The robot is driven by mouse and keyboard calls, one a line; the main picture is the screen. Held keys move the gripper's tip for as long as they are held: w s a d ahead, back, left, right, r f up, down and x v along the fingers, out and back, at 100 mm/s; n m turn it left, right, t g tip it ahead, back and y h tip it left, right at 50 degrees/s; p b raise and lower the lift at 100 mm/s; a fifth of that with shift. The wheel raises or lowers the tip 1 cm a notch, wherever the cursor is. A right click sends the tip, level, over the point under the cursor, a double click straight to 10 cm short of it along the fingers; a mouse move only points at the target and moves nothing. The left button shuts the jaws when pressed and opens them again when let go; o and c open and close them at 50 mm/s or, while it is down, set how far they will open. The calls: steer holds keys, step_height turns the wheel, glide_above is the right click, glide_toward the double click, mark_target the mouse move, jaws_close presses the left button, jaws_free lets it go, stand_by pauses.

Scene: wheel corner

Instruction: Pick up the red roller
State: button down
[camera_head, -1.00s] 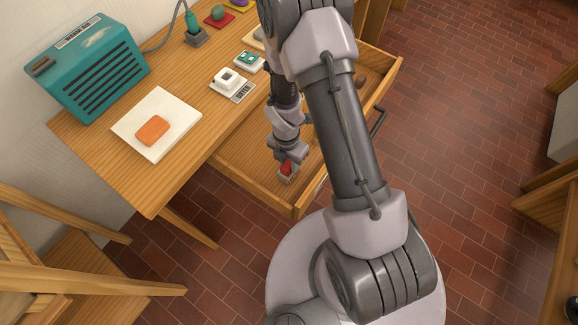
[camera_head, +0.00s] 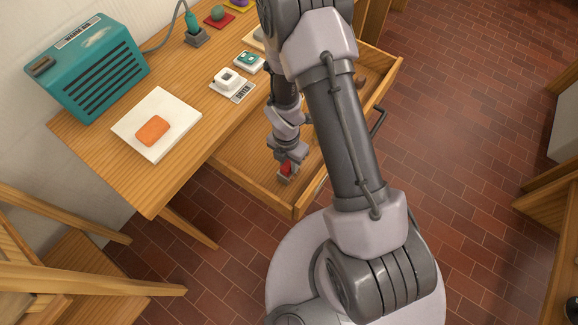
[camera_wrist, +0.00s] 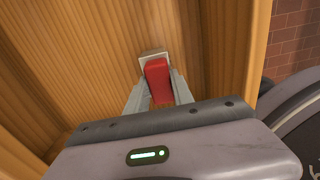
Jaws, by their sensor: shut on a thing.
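The red roller (camera_head: 286,168) is in the open drawer (camera_head: 236,173) of the wooden table, near the drawer's front left part. My gripper (camera_head: 287,173) reaches down into the drawer and is shut on the roller. In the wrist view the red roller (camera_wrist: 157,80) shows between the two light grey fingers of my gripper (camera_wrist: 156,88), with a pale grey piece at its far end. I cannot tell whether the roller touches the drawer floor. My arm hides part of the drawer.
On the table are a teal slotted box (camera_head: 88,68), a white board (camera_head: 131,118) with an orange block (camera_head: 152,131), and a white item on a labelled plate (camera_head: 228,80). A wooden ladder-like frame (camera_head: 60,222) stands at lower left. Brick floor (camera_head: 460,130) is clear at right.

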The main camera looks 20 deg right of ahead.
stand_by(0.4)
step_height(320, 180, up, 10)
steer(key=p, duration=0.5)
steer(key=shift+r, duration=0.1)
steer(key=c, duration=1.9)
jaws_free()
jaws_close()
